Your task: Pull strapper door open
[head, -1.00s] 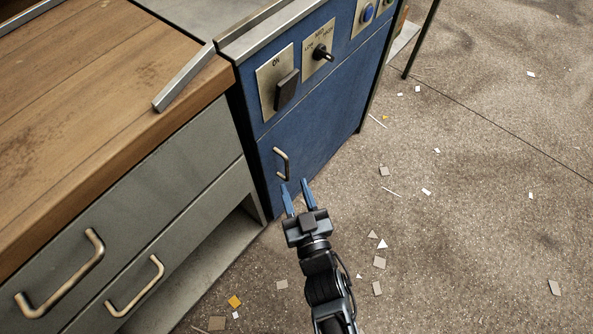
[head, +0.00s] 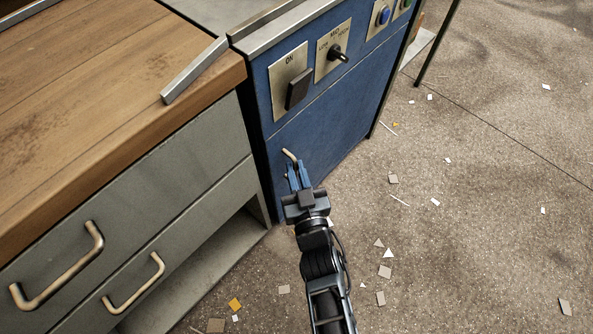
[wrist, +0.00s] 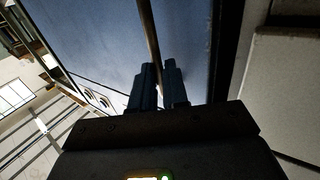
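The strapper's blue door (head: 335,130) is on the front of the blue machine, below its control panel, and looks closed. Its brass bar handle (head: 289,155) is upright near the door's left side; its lower part is hidden behind my fingers. My gripper (head: 298,175) is at the handle, its two blue fingers close together. In the wrist view the handle (wrist: 149,35) runs down between the fingertips of my gripper (wrist: 160,75), one on each side, with a narrow gap. The fingers look shut on the handle.
A wooden-topped bench (head: 110,90) with grey drawers (head: 130,190) and bar handles stands at the left, against the machine. A metal bar (head: 195,70) lies over its corner. The panel has a black switch (head: 298,88) and a knob. The floor (head: 480,200) at the right is open, with small scraps.

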